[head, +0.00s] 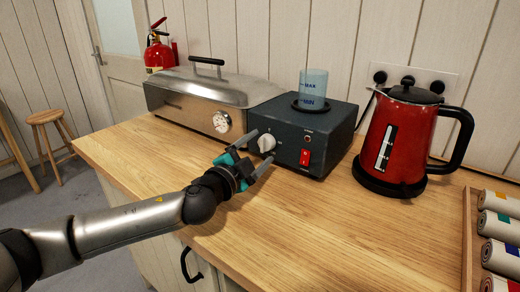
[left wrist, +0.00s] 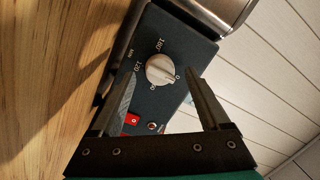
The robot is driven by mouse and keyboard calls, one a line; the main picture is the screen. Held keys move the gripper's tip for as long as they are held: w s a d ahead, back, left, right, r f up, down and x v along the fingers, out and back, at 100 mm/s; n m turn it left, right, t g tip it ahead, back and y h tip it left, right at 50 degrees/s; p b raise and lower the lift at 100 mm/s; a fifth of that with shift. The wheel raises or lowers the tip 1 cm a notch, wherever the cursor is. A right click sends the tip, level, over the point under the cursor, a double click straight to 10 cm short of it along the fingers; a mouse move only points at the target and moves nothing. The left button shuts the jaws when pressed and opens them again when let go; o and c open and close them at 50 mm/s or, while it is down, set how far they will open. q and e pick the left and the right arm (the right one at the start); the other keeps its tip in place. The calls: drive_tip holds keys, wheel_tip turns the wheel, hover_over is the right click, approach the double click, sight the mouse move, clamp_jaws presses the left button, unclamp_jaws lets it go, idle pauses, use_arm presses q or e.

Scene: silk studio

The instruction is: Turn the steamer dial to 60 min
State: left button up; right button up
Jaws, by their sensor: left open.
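The steamer's control box (head: 310,135) is dark blue-grey and stands on the wooden worktop. Its pale round dial (head: 265,143) is on the front, left of a red switch (head: 305,157). The dial also shows in the left wrist view (left wrist: 161,69), ringed by marks for 0, 60, 120 and 180. Contact is not clear. My right gripper is out of view.
A long steel steamer chest (head: 205,90) with a gauge stands left of the box. A clear water tank (head: 313,84) is on top of the box. A red kettle (head: 398,140) stands at the right, near a wooden tray (head: 467,235) of rolls. The front worktop is clear.

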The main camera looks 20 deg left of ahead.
use_arm(q)
drive_tip(key=shift+w+d, duration=0.1)
drive_tip(key=shift+w, duration=0.35)
clamp_jaws()
idle(0.5)
